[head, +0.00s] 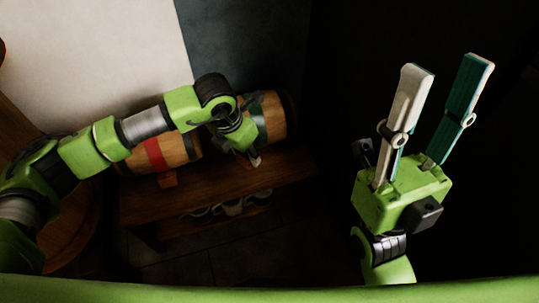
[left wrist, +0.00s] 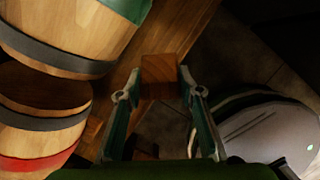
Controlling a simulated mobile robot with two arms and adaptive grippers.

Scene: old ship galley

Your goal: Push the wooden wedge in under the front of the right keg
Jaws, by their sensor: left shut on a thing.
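The right keg (head: 268,115), with a green band, lies on its side on a wooden bench; my left arm covers part of it. It also shows at the upper left of the left wrist view (left wrist: 75,25). My left gripper (head: 252,158) is at the front of this keg, low over the bench. In the left wrist view its fingers are shut on the brown wooden wedge (left wrist: 163,72). Bare wood shows between wedge and keg there; whether they touch lower down, I cannot tell. My right gripper (head: 448,66) points up, open and empty, far right of the bench.
The left keg (head: 170,152), with a red band, lies beside the right one, with a small wood piece (head: 167,181) at its front. The bench (head: 205,190) has a lower shelf with several pale round things (head: 232,206). A round wooden top (head: 75,220) stands left.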

